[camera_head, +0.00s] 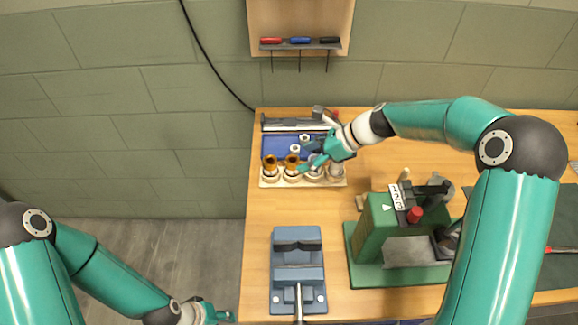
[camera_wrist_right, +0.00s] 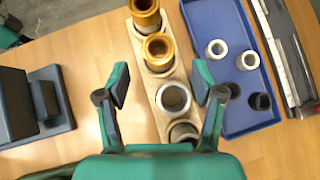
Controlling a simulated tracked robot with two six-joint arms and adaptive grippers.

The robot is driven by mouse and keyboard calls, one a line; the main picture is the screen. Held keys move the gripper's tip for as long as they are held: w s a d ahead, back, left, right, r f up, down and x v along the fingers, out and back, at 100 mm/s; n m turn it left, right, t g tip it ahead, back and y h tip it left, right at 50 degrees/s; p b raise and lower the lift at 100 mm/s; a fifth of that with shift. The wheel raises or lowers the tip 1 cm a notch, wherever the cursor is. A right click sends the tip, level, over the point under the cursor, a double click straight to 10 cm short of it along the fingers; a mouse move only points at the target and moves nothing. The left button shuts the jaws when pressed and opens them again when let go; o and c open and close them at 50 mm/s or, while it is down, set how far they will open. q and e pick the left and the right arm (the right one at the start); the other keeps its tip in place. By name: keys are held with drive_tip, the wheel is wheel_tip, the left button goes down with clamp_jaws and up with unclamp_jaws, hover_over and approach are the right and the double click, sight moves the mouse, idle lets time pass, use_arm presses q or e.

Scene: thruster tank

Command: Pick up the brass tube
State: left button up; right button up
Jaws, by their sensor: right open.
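Two brass-coloured tubes stand upright in a pale wooden rack (camera_head: 330,183). One brass tube (camera_head: 270,163) is at the rack's left end and the other brass tube (camera_head: 291,161) is beside it. In the right wrist view they are the end tube (camera_wrist_right: 145,12) and its neighbour (camera_wrist_right: 160,50). My right gripper (camera_head: 310,160) is over the rack, open and empty. In its wrist view the fingers (camera_wrist_right: 160,85) are spread across the rack, short of the nearer brass tube. My left gripper (camera_head: 214,314) is at the bottom edge, away from the table; its jaws are unclear.
A silver ring-topped part (camera_wrist_right: 174,98) and a darker one (camera_wrist_right: 183,132) share the rack. A blue tray (camera_wrist_right: 222,105) with small rings lies alongside. A green press (camera_head: 385,235) and a blue-grey fixture (camera_head: 298,270) stand nearer. Bare wood lies between rack and fixture.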

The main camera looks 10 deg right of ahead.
sight(299, 160)
drive_tip(key=shift+p+x, duration=0.6)
drive_tip(key=shift+x, duration=2.35)
drive_tip(key=shift+r, duration=0.1)
clamp_jaws()
